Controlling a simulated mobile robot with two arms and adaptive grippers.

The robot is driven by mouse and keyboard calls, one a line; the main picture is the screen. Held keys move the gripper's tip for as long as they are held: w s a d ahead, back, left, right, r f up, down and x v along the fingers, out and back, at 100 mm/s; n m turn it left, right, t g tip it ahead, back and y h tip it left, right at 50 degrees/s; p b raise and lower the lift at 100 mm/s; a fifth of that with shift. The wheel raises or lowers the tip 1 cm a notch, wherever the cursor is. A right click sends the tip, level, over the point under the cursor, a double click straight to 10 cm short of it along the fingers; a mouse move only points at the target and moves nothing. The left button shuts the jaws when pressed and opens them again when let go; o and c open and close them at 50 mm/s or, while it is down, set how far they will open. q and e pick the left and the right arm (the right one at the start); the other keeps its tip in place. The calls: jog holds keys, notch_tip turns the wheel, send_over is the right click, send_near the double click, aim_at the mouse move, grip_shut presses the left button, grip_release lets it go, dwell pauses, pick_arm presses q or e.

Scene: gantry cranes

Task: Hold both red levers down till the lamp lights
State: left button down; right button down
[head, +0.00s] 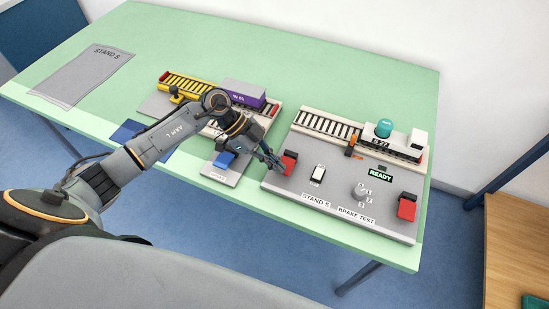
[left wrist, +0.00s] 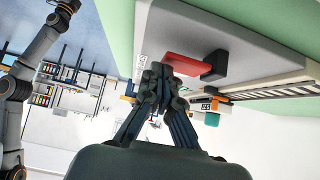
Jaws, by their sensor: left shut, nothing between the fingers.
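The left red lever (head: 290,160) stands at the left end of a grey stand labelled "STAND S BRAKE TEST" (head: 285,187). The right red lever (head: 407,208) is at the stand's right front, with nothing on it. My left gripper (head: 277,164) is shut and empty, its tips close beside the left lever. In the left wrist view the fingertips (left wrist: 160,72) are at the end of the red lever (left wrist: 194,65); I cannot tell whether they touch. A teal dome (head: 384,129) sits behind a green "READY" sign (head: 380,174). My right gripper is not in view.
Between the levers are a white switch (head: 318,173) and a grey knob (head: 361,190). A railed track with a wagon (head: 395,147) runs behind them. The green table is clear behind.

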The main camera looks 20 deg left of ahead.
pick_arm(q)
jog(key=shift+s+f+m+t, duration=0.4)
jog(key=shift+f+m+t, duration=0.1)
jog(key=shift+f+t, duration=0.35)
jog(key=shift+f, duration=0.1)
dwell(0.6)
